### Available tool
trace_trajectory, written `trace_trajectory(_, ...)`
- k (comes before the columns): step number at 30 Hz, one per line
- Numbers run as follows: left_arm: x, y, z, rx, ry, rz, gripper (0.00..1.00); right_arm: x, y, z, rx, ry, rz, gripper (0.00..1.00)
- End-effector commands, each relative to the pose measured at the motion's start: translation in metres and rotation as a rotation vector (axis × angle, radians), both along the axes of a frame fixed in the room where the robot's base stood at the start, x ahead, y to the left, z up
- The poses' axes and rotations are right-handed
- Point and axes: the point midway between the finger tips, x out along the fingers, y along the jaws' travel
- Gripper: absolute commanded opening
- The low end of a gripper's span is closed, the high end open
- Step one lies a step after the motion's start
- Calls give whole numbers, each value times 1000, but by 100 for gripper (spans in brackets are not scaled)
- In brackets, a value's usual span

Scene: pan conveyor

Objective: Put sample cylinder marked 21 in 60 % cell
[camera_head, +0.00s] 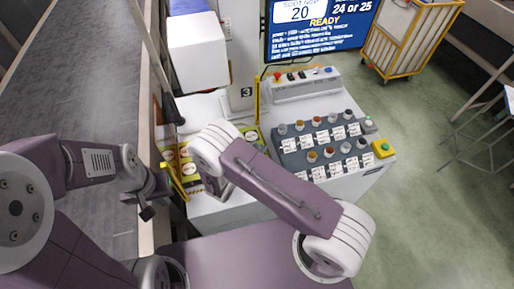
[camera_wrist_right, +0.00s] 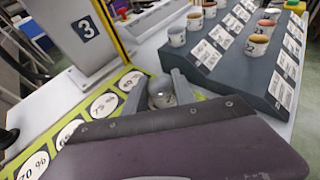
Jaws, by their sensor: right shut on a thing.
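My right gripper (camera_wrist_right: 168,92) is shut on a small sample cylinder (camera_wrist_right: 161,92) with a grey top. The mark on this cylinder cannot be read. The cylinder is beside a yellow-green strip (camera_wrist_right: 145,72) of white round percentage cells. One cell at the lower left reads 70 % (camera_wrist_right: 33,165); I cannot tell which cell is the 60 % one. In the head view the strip (camera_head: 250,127) is partly hidden by my right arm, and the right fingertips are hidden. My left gripper (camera_head: 147,212) hangs by the conveyor's edge; its jaw opening is unclear.
A dark sloped rack (camera_head: 283,152) holds several sample cylinders with labels. A post marked 3 (camera_head: 246,92) and a white box (camera_head: 197,52) stand behind the strip. A button panel (camera_head: 305,85), a screen (camera_head: 320,45) and a yellow cart (camera_head: 408,40) are further back. The conveyor (camera_head: 75,90) runs along the left.

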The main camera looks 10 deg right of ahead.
Motion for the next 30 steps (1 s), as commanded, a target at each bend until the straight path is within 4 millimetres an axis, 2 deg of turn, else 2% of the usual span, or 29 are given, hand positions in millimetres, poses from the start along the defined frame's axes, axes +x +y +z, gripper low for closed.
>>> trace_trajectory(2, 0, 0, -4, 0, 0, 0, 0, 0, 0, -4, 0, 0, 0, 0)
trace_trajectory(3, 0, 0, -3, 0, 0, 0, 0, 0, 0, -3, 0, 0, 0, 40)
trace_trajectory(5, 0, 0, -3, 0, 0, 0, 0, 0, 0, -3, 0, 0, 0, 54)
trace_trajectory(17, 0, 0, 1, 0, 0, 0, 0, -2, 3, 3, 0, 0, 2, 54)
trace_trajectory(20, 0, 0, -3, 0, 0, 0, 0, -13, 14, 7, 1, -1, 5, 54)
trace_trajectory(30, 0, 0, -11, 0, 0, 0, 0, -68, 64, 34, 1, -1, 4, 54)
